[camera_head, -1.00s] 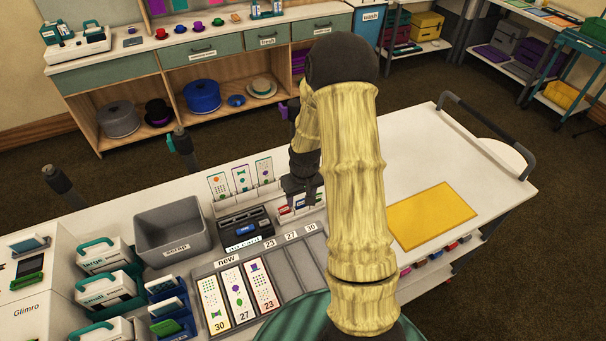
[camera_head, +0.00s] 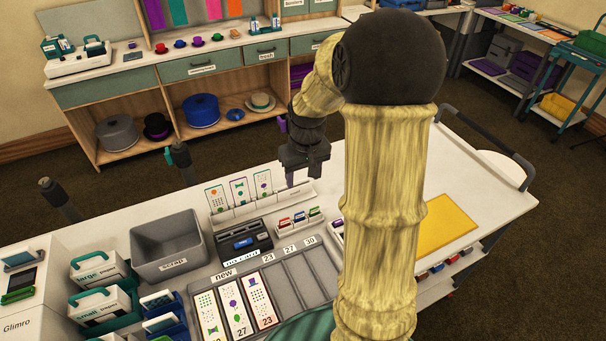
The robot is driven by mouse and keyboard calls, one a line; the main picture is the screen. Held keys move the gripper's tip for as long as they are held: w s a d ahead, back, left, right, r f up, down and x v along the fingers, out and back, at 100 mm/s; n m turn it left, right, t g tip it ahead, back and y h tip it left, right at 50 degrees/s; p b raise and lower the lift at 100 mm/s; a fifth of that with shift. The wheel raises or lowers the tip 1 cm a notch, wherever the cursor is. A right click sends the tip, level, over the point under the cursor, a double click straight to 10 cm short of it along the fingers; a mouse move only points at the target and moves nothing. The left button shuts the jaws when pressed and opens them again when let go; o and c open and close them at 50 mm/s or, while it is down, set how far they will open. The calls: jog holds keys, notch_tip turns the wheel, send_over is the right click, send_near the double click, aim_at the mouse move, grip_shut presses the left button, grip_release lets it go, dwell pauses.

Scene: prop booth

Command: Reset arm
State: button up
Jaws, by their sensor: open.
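My gripper (camera_head: 305,176) hangs at the end of my arm, above the rear part of the white cart top (camera_head: 366,162). Its jaws point down, apart and with nothing between them. Below it stands a small white holder (camera_head: 299,222) with red, blue and green items. To its left is a card rack (camera_head: 239,195) with three upright patterned cards. My arm's yellow ribbed links cover the middle right of the cart and part of the yellow mat (camera_head: 448,222).
A grey scrap bin (camera_head: 166,246), a dark device (camera_head: 243,241) and a grey slotted tray (camera_head: 292,280) with several cards in its left slots crowd the left half of the cart. A dark handle (camera_head: 490,140) edges the right end. A wooden cabinet (camera_head: 170,90) stands behind.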

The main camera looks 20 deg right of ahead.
jog(key=shift+r, duration=0.1)
dwell(0.7)
jog(key=s+a+t, duration=0.1)
jog(key=s+a, duration=0.9)
jog(key=s, duration=0.2)
jog(key=shift+s+f, duration=0.25)
jog(key=shift+s, duration=0.15)
dwell(0.4)
